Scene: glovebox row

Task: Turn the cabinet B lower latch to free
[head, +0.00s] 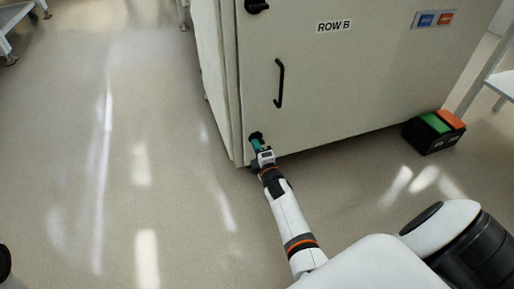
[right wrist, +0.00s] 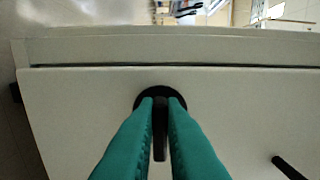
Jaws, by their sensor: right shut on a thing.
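The cabinet labelled ROW B (head: 330,95) stands in the upper middle of the head view. Its lower latch (head: 255,135) is a black knob near the door's bottom left corner, mostly hidden by my gripper. In the right wrist view the latch (right wrist: 160,142) has a round black base and a narrow lever, which points down the picture between the fingers. My right gripper (head: 257,144) is at this latch. Its teal fingers (right wrist: 161,103) are shut on the lever, one on each side. The upper latch (head: 256,6) is at the top edge of the head view. My left gripper is not in view.
A black vertical door handle (head: 280,83) is above and right of the lower latch; its end shows in the right wrist view (right wrist: 288,168). A pedal box with green and orange tops (head: 433,132) sits by the cabinet's right bottom corner.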

